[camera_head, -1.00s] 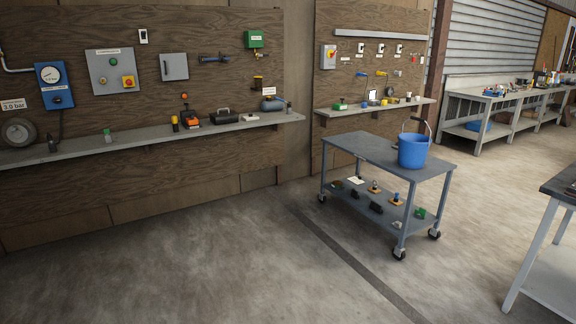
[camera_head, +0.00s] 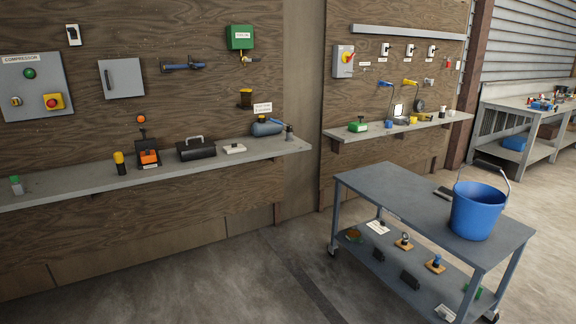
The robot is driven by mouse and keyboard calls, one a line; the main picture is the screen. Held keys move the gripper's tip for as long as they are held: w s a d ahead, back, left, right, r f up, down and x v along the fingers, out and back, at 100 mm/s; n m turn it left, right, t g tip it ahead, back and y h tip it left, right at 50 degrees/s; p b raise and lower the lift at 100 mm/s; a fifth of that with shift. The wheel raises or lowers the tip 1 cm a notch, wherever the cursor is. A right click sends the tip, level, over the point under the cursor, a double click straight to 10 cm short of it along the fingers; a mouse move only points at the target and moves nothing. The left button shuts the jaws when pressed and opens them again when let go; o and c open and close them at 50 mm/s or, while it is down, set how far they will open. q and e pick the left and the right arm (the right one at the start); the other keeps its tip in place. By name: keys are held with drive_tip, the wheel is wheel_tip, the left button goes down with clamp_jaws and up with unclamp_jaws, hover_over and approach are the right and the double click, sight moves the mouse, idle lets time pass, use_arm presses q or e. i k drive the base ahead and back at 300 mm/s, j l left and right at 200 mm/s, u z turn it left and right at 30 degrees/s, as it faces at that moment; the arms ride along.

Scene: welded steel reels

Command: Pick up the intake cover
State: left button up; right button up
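I cannot tell for sure which item is the intake cover. A small white sign (camera_head: 262,107) hangs on the left board above a blue-grey rounded tool (camera_head: 267,128) on the left shelf, but its text is too small to read. A dark cup-like fitting (camera_head: 246,98) is fixed to the board just left of the sign. Several small parts lie on the lower shelf of the grey cart, among them an orange-based part (camera_head: 404,243) and another (camera_head: 436,265). Neither of my grippers shows in the head view.
The left wall shelf (camera_head: 60,191) holds a black toolbox (camera_head: 197,149) and several small items. A right wall shelf (camera_head: 350,136) holds more. The wheeled cart (camera_head: 390,195) carries a blue bucket (camera_head: 477,211) on top and stands at the right. The floor (camera_head: 200,285) before the left shelf is clear.

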sight(202, 143)
drive_tip(key=i, duration=2.45)
